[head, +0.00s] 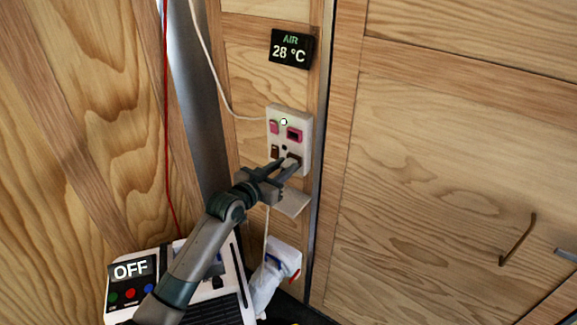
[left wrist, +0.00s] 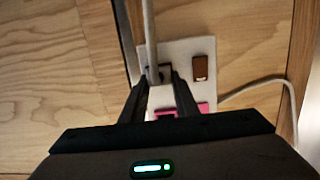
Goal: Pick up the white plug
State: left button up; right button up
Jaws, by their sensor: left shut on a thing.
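The white plug (head: 289,162) is at the lower right socket of the white wall panel (head: 305,125), partly hidden by my left gripper (head: 284,168). My left gripper is shut on the plug, with a finger on either side of it. In the left wrist view, the fingers (left wrist: 160,88) reach the panel (left wrist: 176,50), and the pale plug and its cord (left wrist: 149,45) run up between them. Whether the plug is fully seated in the socket cannot be told. My right gripper is not in view.
A black display (head: 291,48) reading 28 °C is above the panel. A white cord (head: 205,50) runs to the panel's left side. A white box with an OFF screen (head: 131,271) stands below left. A small white ledge (head: 294,204) is under the panel.

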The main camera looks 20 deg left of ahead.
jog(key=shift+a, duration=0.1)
